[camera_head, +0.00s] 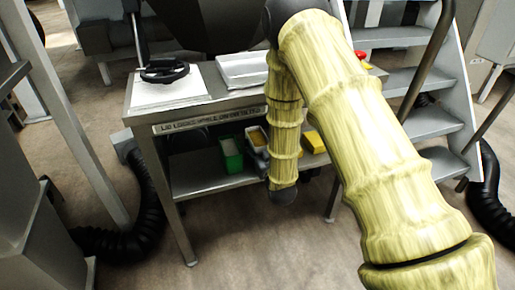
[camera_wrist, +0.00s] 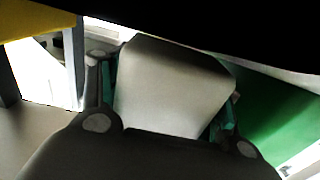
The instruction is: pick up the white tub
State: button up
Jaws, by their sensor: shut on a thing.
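The white tub (camera_wrist: 172,88) fills the middle of the wrist view as a pale, smooth, tapered face, with teal finger pads at its sides. My gripper (camera_wrist: 166,82) is shut on it, one dark finger on the left and one on the right. The tub's lower part is hidden behind the gripper body.
A green bin (camera_head: 231,155) stands close on the left and a yellow bin (camera_head: 314,142) on the right of the lower shelf (camera_head: 205,178). The tabletop (camera_head: 215,98) above holds a white tray (camera_head: 243,69). Metal steps (camera_head: 437,122) stand at the right.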

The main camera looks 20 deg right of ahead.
notch_tip(320, 180, up, 2)
jog(key=shift+r+p, duration=0.1)
jog(key=shift+p, duration=0.2)
jog(key=s+p, duration=0.1)
jog(key=s, duration=0.4)
jog(key=s+r+p, duration=0.1)
jog(key=s, duration=0.4)
jog(key=s+p, duration=0.1)
jog(key=s, duration=0.5)
jog(key=shift+d+r, duration=0.15)
jog(key=shift+r, duration=0.05)
